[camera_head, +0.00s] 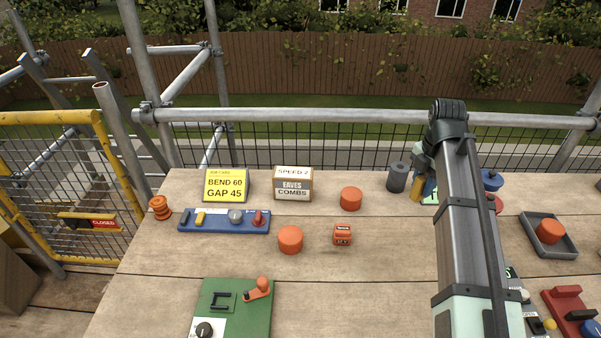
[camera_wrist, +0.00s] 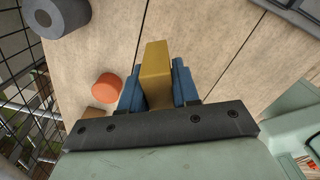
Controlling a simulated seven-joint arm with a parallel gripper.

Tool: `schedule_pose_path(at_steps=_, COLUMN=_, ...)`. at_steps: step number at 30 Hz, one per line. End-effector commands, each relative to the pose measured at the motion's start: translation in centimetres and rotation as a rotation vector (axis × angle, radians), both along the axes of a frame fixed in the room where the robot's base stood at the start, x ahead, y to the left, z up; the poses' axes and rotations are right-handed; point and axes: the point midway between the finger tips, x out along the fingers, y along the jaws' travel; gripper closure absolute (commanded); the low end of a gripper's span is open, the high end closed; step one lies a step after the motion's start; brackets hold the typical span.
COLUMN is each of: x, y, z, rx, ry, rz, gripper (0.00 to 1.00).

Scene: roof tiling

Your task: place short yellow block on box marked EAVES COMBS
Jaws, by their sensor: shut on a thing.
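The box marked EAVES COMBS (camera_head: 293,191) stands upright at the back of the table, left of centre. Its top face carries the words SPEED 2, and nothing stands on it. My gripper (camera_wrist: 157,84) is shut on a yellow block (camera_wrist: 155,62), held between its blue fingers with one end sticking out beyond them. In the head view the yellow block (camera_head: 417,188) shows at the back right, partly hidden by my arm, well to the right of the box. I cannot tell how high it is above the table.
A dark grey cylinder (camera_head: 397,177) stands just left of my gripper. An orange cylinder (camera_head: 351,198) lies between it and the box. A yellow sign (camera_head: 226,185) reading BEND 60 GAP 45 stands left of the box. A blue panel (camera_head: 224,220) and another orange cylinder (camera_head: 290,239) are in front.

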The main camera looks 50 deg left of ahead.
Motion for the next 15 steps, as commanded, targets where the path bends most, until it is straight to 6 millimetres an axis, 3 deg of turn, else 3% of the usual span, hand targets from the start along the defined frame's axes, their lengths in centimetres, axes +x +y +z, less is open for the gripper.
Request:
schedule_pose_path(at_steps=1, x=-0.7, y=1.9, z=0.3, rx=0.001, ry=-0.002, rz=0.027, gripper=0.99)
schedule_pose_path(at_steps=15, x=-8.9, y=16.7, z=2.6, rx=0.009, ry=-0.010, rz=0.249, gripper=0.99)
